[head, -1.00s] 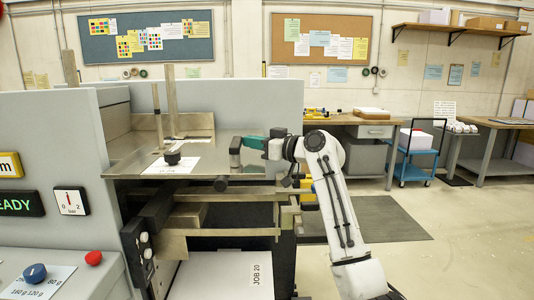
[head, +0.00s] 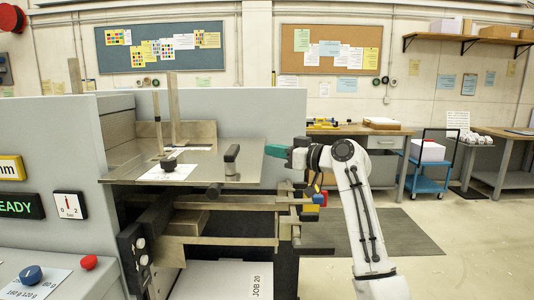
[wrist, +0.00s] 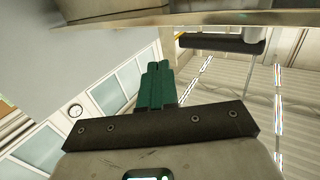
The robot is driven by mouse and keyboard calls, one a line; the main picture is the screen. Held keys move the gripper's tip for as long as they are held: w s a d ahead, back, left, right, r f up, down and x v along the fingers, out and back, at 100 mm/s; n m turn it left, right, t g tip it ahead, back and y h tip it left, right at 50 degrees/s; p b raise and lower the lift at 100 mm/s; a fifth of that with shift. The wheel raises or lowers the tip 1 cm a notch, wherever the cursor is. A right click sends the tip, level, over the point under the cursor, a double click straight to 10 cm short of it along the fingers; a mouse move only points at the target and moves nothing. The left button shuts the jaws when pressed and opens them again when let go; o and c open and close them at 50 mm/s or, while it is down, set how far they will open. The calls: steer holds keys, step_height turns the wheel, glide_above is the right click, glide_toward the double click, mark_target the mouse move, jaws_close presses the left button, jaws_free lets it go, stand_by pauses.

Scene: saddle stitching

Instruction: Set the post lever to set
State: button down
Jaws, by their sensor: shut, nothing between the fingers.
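My gripper (head: 277,151) has green fingers, held together and empty, to the right of the machine's metal top plate (head: 215,173). A dark lever handle (head: 231,154) stands tilted at the right part of that plate, left of my fingertips and apart from them. I cannot read any set mark by it. A second dark handle (head: 214,190) sticks out below the plate's front edge. In the wrist view my shut fingers (wrist: 157,85) point up, and a black bar on a metal bracket (wrist: 222,43) is beyond them to the right; which handle it is I cannot tell.
A round black knob (head: 168,163) sits on a white card on the plate, near two upright metal posts (head: 174,108). Metal rails (head: 235,200) run below the plate. Open floor lies to the right, with a blue cart (head: 428,184) and workbenches behind.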

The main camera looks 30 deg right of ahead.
steer(key=s+d+b, duration=0.1)
steer(key=s+d, duration=0.3)
steer(key=d, duration=0.2)
steer(key=shift+w, duration=0.1)
stand_by(0.4)
steer(key=s+a+f+m+g+h, duration=0.15)
steer(key=a+f, duration=0.25)
steer(key=f, duration=0.6)
steer(key=s+a+f+g, duration=0.2)
steer(key=a+f, duration=0.2)
steer(key=f, duration=0.6)
steer(key=s+a+f+m+g+h+p, duration=0.1)
steer(key=s+a+f+g, duration=0.1)
steer(key=s+a+f, duration=0.35)
steer(key=s+a+f+m+g+p, duration=0.1)
steer(key=s+a+f+g, duration=0.15)
steer(key=s+f, duration=0.6)
steer(key=s+a+f+g+h, duration=0.2)
steer(key=s+a+f+g, duration=0.1)
steer(key=s+f, duration=0.8)
steer(key=s+f+m+g+h, duration=0.1)
steer(key=s+g, duration=0.3)
steer(key=s, duration=1.5)
steer(key=shift+f+g+h+p, duration=0.3)
steer(key=shift+f+h, duration=0.25)
steer(key=shift+h, duration=0.3)
steer(key=shift+m, duration=0.25)
